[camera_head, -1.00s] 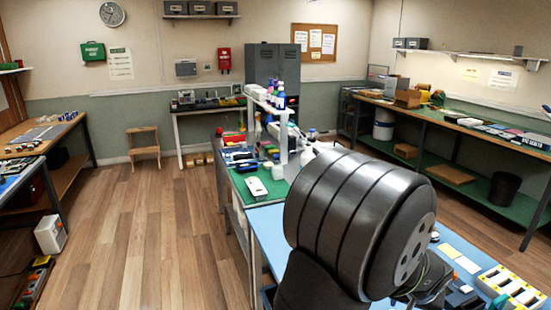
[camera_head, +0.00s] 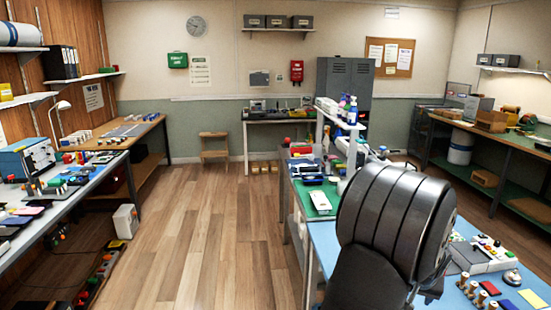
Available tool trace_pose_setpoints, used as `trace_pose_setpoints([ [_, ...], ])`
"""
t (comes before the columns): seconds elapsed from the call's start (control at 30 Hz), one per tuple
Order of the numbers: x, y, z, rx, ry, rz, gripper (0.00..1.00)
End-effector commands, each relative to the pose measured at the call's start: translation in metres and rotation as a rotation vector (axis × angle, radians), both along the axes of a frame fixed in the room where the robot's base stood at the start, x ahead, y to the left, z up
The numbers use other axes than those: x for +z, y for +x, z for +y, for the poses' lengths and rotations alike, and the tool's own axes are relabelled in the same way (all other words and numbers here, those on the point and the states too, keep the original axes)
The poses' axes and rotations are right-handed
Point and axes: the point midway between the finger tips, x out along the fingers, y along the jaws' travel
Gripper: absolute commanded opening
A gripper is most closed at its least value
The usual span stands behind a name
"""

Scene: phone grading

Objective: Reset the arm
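My arm shows as a large dark grey, ribbed rounded link (camera_head: 392,215) at the lower right, in front of the blue-topped workbench (camera_head: 325,240). It hides part of the bench behind it. A small dark part shows at the link's lower right edge, but I cannot tell what it is. I cannot make out my gripper's fingers, nor anything held.
A white phone-like device (camera_head: 320,201) lies on the bench's green mat. A control panel with coloured buttons (camera_head: 490,252), a bell (camera_head: 512,277) and wooden-handled stamps (camera_head: 480,295) are at the right. A cluttered bench (camera_head: 85,190) stands left. The wooden floor (camera_head: 205,240) between is clear.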

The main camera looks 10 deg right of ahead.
Motion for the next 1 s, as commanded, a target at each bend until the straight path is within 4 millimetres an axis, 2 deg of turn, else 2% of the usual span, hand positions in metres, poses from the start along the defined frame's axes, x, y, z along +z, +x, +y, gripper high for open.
trace_pose_setpoints([
  [0.1,-0.001,0.022,0.013,0.037,0.000,0.001,0.63],
  [0.3,-0.002,0.053,0.033,0.087,0.000,0.001,0.63],
  [0.5,-0.014,0.071,0.042,0.087,0.000,0.001,0.63],
  [1.0,-0.018,0.077,0.045,0.085,-0.001,0.000,0.63],
])
